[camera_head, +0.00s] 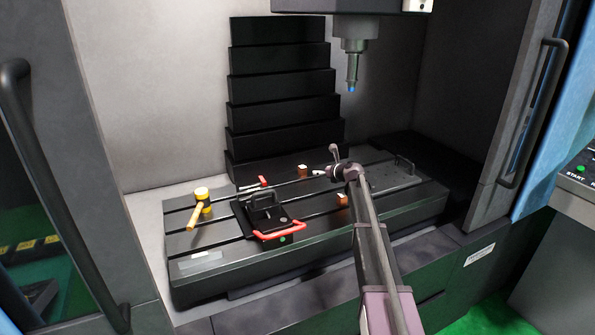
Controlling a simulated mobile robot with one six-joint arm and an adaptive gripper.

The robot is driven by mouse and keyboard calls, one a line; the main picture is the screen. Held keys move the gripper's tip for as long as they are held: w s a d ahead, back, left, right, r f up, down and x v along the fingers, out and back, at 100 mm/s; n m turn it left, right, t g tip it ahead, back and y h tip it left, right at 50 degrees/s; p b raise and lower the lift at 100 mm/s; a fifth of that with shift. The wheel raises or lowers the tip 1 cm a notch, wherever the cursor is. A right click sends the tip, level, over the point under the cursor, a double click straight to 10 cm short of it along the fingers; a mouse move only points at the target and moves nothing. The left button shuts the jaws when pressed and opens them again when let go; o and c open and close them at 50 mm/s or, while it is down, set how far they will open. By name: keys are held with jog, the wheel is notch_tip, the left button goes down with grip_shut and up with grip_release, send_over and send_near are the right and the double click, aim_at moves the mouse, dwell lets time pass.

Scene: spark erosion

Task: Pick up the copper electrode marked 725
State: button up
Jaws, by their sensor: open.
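Two small copper-coloured blocks with pale tops stand on the black slotted machine table (225,246). One copper block (302,170) is at the back, left of my gripper. The other copper block (342,199) is nearer, just left of my arm and below my gripper in the picture. I cannot read a number on either block. My gripper (333,171) is small in the view, above the back middle of the table. It is open and apart from both blocks. Its fingers are hard to make out.
A black fixture (266,212) with a red handle (280,234) stands mid-table. A yellow mallet (196,212) is at the left, and a red-handled tool (263,181) lies behind. A spindle (353,70) hangs above. A black handled plate (393,176) is at the right.

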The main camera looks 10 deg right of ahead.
aim_at(305, 169)
jog(key=shift+a, duration=0.1)
jog(key=shift+w+a+f+b, duration=0.3)
jog(key=shift+w+a, duration=0.2)
jog(key=shift+w, duration=0.1)
jog(key=b+x, duration=0.2)
jog(key=x, duration=0.5)
jog(key=shift+a+b, duration=0.15)
jog(key=shift+b, duration=0.2)
jog(key=shift+w, duration=0.1)
jog(key=shift+b+x, duration=0.9)
jog(key=shift+x, duration=1.7)
jog(key=shift+a+r, duration=0.1)
jog(key=shift+r, duration=0.05)
grip_shut()
